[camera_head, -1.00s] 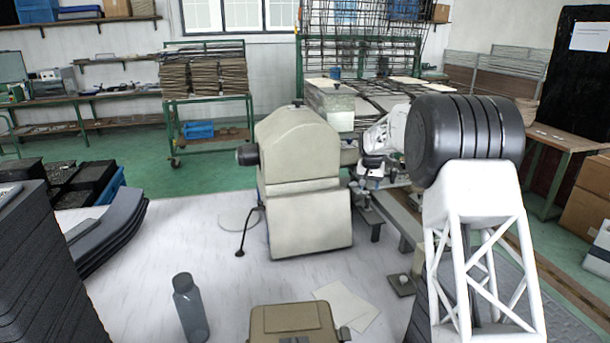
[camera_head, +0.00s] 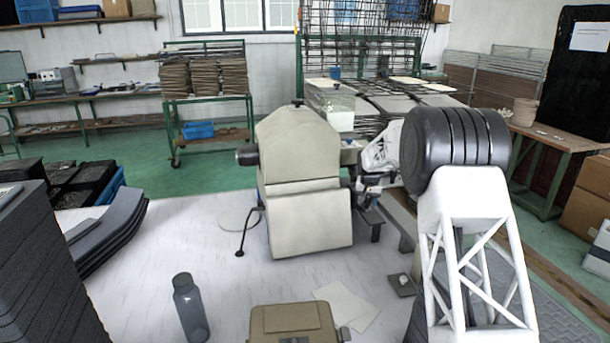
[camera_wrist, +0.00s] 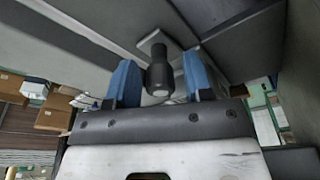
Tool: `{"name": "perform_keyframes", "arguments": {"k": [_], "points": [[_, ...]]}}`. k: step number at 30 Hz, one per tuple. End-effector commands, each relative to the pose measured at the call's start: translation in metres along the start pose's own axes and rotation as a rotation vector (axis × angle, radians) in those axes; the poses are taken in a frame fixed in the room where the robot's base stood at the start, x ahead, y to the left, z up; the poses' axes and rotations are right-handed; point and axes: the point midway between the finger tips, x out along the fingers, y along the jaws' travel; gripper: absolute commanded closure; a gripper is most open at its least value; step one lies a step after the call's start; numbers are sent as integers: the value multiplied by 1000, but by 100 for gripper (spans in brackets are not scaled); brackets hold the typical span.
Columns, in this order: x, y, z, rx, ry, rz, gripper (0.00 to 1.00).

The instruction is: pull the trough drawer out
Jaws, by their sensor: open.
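A beige machine (camera_head: 300,180) with a rounded top and a box-like lower front (camera_head: 312,224) stands on the white surface in the middle of the head view. I cannot tell for certain which part is the trough drawer. My gripper (camera_head: 369,186) is close to the machine's right side, partly hidden by my arm. In the wrist view, my gripper (camera_wrist: 160,66) is open, with one blue finger on each side of a dark knob (camera_wrist: 161,76). The knob sits on a small pale plate (camera_wrist: 154,42) fixed to a grey surface. Contact between fingers and knob is not clear.
A dark bottle (camera_head: 190,307) and a tan case (camera_head: 294,322) stand in front, with papers (camera_head: 346,304) beside the case. A black knob (camera_head: 246,155) projects from the machine's left side. Dark stacked panels (camera_head: 42,270) fill the left. The white surface before the machine is mostly clear.

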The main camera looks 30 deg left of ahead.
Motion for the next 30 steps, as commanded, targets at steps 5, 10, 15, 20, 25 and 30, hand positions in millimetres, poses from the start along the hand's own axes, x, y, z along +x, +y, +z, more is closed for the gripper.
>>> {"name": "perform_keyframes", "arguments": {"k": [5,10,15,20,25,30], "points": [[0,0,0,0,0,0,56],[0,0,0,0,0,0,82],[0,0,0,0,0,0,87],[-1,1,2,0,0,0,87],[-2,4,6,0,1,0,87],[-3,6,11,0,0,0,87]]}}
